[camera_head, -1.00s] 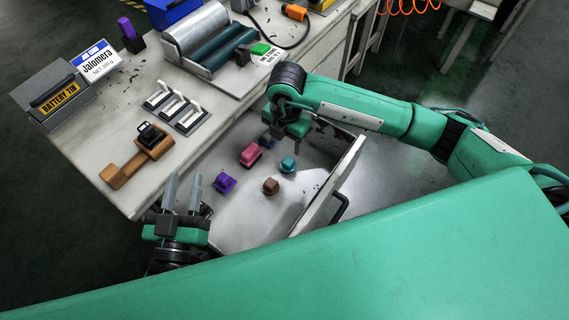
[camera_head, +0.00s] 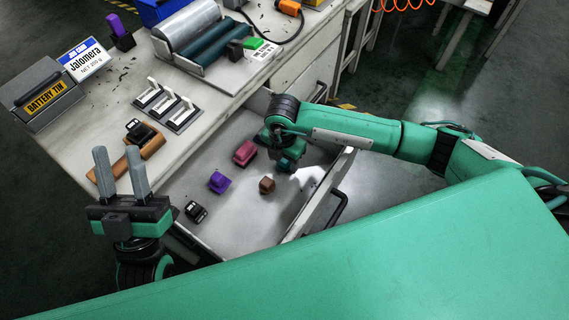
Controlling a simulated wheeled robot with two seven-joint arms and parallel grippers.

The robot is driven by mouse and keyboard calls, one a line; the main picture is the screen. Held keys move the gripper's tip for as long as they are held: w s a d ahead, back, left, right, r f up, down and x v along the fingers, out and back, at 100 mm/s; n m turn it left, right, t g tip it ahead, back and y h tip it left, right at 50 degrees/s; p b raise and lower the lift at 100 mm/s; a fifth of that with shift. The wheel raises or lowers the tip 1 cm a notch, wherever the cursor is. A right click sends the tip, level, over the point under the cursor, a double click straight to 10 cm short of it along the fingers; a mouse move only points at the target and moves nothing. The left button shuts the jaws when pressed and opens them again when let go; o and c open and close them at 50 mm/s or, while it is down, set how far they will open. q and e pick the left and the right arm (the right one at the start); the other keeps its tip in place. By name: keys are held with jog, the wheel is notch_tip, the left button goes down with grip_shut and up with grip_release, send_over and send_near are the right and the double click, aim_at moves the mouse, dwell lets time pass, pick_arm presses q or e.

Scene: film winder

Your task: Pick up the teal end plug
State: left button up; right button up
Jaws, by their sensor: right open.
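The teal end plug (camera_head: 286,166) lies in the open drawer, partly hidden under my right gripper. My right gripper (camera_head: 288,158) points down right over the plug and is open; its fingers are dark and hard to make out, and I cannot tell whether they touch the plug. My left gripper (camera_head: 121,172) is at the left, fingers up and apart, open and empty, in front of the bench edge.
In the drawer (camera_head: 240,225) also lie a pink plug (camera_head: 245,152), a purple plug (camera_head: 219,182), a brown plug (camera_head: 267,185) and a black piece (camera_head: 195,211). The bench holds a roller device (camera_head: 205,45), switches (camera_head: 168,103) and a battery tin (camera_head: 45,95).

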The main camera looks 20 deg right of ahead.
jog(key=shift+f, duration=0.5)
jog(key=c, duration=0.8)
jog(key=shift+r, duration=0.1)
